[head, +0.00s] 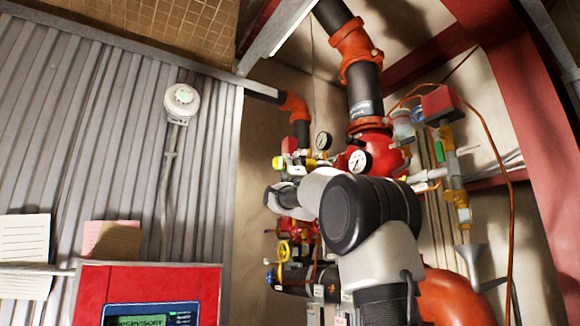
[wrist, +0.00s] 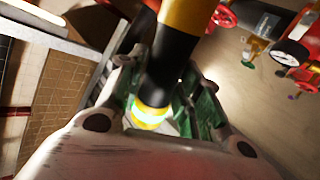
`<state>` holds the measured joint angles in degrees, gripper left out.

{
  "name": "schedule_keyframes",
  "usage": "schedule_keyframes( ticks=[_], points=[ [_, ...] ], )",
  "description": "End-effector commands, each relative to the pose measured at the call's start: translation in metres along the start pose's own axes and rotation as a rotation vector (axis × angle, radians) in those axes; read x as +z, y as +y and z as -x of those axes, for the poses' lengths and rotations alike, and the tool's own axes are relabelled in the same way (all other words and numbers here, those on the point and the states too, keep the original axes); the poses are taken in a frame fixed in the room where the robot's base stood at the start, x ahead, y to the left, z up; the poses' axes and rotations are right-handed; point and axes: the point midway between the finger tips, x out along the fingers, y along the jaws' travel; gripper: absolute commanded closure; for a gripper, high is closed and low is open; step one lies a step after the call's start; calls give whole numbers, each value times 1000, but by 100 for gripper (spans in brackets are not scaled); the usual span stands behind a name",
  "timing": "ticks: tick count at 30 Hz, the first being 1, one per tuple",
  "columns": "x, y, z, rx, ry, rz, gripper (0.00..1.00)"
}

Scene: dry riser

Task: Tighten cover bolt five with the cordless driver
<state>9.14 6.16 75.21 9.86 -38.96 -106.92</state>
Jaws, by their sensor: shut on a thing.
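My gripper (wrist: 158,88) shows in the wrist view, with its green-padded fingers closed around a black and yellow cylindrical body. This looks like the cordless driver (wrist: 172,58); it has a pale, bright yellow-banded end between the fingers, and its other end runs out of the top of the picture. In the head view my arm stands in front of the riser and hides the gripper and driver. The red valve body (head: 382,150) is partly visible behind the arm. I cannot make out cover bolt five in either view.
Pressure gauges (head: 360,161) sit close to my arm. A yellow handwheel (head: 284,251) and a thin copper line (head: 511,220) flank it. A red control panel (head: 200,285) stands front left.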

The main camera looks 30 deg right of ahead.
Motion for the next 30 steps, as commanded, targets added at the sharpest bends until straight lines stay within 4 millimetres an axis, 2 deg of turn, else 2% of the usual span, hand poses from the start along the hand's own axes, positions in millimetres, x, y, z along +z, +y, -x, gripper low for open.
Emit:
schedule_keyframes(
  ticks=[30],
  points=[
    [10, 1, 0, 2, -1, 0, 94]
  ],
)
